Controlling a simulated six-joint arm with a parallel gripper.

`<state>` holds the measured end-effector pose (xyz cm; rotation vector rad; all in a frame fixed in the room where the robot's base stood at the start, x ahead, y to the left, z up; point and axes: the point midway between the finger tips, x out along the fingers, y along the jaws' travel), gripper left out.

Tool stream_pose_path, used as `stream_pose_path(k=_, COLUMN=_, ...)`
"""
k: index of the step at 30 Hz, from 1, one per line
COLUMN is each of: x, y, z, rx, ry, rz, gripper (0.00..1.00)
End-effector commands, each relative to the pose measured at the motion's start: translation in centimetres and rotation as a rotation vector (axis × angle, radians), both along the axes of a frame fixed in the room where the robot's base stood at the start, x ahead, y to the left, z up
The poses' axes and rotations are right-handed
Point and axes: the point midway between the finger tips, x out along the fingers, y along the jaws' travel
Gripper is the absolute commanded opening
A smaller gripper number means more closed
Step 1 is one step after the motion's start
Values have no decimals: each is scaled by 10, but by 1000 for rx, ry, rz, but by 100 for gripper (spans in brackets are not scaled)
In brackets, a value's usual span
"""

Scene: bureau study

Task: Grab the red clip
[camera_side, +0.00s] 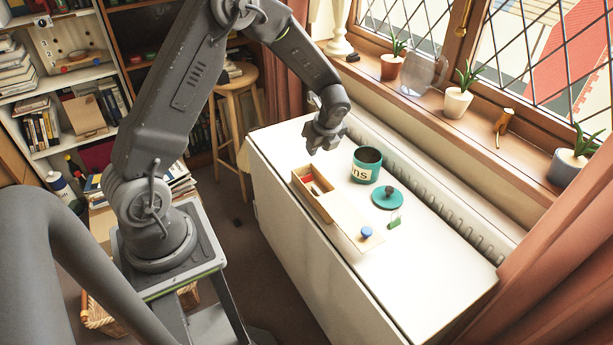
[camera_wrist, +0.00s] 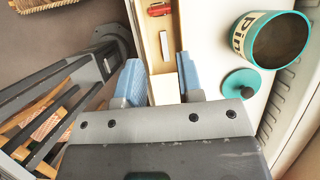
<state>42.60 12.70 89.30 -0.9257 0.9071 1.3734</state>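A small red object, which looks like the red clip (camera_wrist: 159,9), lies in a narrow wooden box at the top edge of the wrist view. In the side view a red patch (camera_side: 308,179) shows in the open far end of the box (camera_side: 318,204). My gripper (camera_side: 325,137) hangs above the table near the box's far end, well above the red clip and apart from it. In the wrist view the blue-padded fingers (camera_wrist: 158,80) are spread, with no held object visible between them. A small pale block (camera_wrist: 165,45) also lies in the box.
A pale lid panel with a blue knob (camera_side: 366,232) extends from the box's near end. A teal tin (camera_side: 366,165), its teal lid (camera_side: 387,198) and a small green item (camera_side: 394,219) stand to the right. The table's front right (camera_side: 420,285) is clear. Potted plants line the windowsill.

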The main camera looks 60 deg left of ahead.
Motion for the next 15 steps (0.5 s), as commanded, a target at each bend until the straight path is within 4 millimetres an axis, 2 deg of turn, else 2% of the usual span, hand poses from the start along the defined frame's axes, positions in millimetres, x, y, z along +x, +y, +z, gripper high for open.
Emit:
stream_pose_path(k=5, x=0, y=9, z=-23, rx=1, ry=13, rz=-12, gripper=34)
stream_pose_path(k=12, x=0, y=27, z=-65, rx=0, ry=11, rz=-11, gripper=34)
stream_pose_path(k=15, x=0, y=32, z=-75, rx=1, ry=9, rz=-9, gripper=34)
